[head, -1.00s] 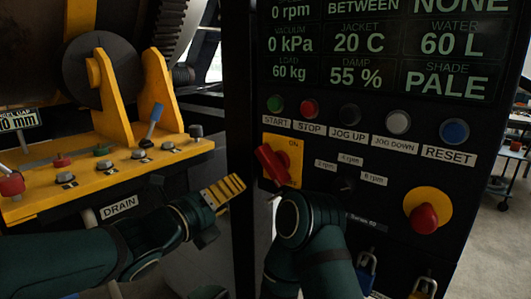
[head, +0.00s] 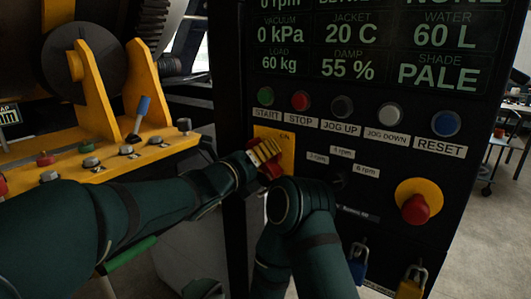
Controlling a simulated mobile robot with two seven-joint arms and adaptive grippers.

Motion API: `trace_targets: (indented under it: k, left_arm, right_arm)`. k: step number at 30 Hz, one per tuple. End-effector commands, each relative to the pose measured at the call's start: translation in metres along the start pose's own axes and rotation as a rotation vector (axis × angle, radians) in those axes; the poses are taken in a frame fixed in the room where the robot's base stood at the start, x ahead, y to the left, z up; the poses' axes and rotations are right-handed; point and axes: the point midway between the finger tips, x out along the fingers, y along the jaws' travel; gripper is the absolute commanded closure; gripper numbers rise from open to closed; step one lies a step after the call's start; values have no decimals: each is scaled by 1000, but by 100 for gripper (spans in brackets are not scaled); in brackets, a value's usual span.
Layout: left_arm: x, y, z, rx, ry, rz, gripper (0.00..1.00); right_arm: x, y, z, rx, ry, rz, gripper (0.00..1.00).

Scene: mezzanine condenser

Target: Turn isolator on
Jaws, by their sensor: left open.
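The isolator is a red handle (head: 271,171) on a yellow plate (head: 287,146) marked ON at its top, on the left side of the black control panel. My left gripper (head: 265,153), with yellow finger pads, is open in front of the handle and covers much of it. I cannot tell whether the fingers touch the handle, and its present angle is hard to read. My right arm stands just below and to the right of the isolator; its gripper is not visible.
Above are the START button (head: 265,96), STOP button (head: 301,101) and other push-buttons. A red emergency-stop knob (head: 415,209) is to the right, above hanging padlocks (head: 357,265). A yellow valve bench (head: 110,160) stands at left.

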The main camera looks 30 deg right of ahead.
Motion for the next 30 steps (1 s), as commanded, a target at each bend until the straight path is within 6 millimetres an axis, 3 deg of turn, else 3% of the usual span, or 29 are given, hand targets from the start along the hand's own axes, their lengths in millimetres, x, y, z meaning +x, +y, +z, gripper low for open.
trace_targets:
  k: [6,15,20,30]
  left_arm:
    - [14,-1,0,0,0,-1,45]
    - [14,0,0,-1,0,-1,46]
    - [14,0,0,0,0,-1,100]
    - [14,-1,0,-5,-1,-2,100]
  right_arm:
    - [-2,-1,0,0,-1,0,53]
    - [-2,-1,0,0,-1,0,53]
    - [-2,-1,0,0,-1,0,53]
    - [-2,-1,0,0,-1,0,53]
